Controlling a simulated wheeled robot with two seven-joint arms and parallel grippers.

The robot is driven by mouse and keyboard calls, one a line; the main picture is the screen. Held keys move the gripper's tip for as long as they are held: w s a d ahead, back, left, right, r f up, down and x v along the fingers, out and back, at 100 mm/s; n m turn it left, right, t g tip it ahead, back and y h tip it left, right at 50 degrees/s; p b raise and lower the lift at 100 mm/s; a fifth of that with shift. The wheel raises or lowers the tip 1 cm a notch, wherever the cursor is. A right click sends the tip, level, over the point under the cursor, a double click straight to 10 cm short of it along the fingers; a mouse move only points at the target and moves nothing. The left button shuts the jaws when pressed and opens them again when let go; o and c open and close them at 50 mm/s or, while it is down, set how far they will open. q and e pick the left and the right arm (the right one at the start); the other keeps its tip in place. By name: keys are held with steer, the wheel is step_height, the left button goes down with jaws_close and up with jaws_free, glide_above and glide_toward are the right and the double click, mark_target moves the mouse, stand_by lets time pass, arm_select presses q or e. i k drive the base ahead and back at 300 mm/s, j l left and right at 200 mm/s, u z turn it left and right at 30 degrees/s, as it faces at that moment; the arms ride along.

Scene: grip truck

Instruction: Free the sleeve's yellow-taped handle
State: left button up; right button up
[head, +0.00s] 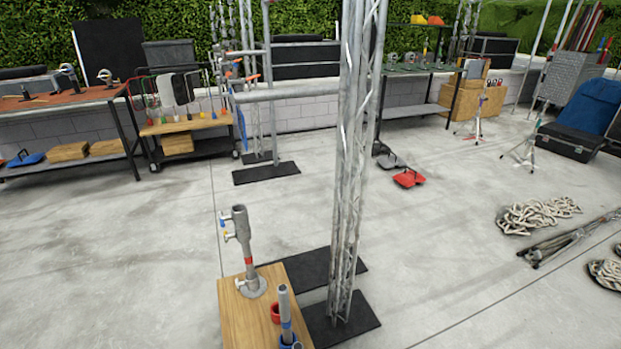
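A grey metal sleeve (242,232) stands upright on a post with a round base (252,287), on a wooden-topped bench (238,315) at the lower middle of the head view. Two small T-shaped handles stick out from its left side. The upper handle (222,222) has blue on it, and the lower one (229,237) looks yellow. A red band (248,261) is on the post below the sleeve. I cannot tell how tight the handles are. Neither of my grippers is in view.
A shorter grey tube (285,310) with blue tape stands at the bench's front, beside a red cup-like thing (276,313). A tall truss (350,170) on black base plates (345,325) rises just right of the bench. The floor to the left is clear. Rope coils (535,213) lie at right.

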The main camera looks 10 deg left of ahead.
mark_target(230, 235)
steer(key=j+z, duration=0.3)
steer(key=j, duration=1.65)
steer(key=k, duration=0.05)
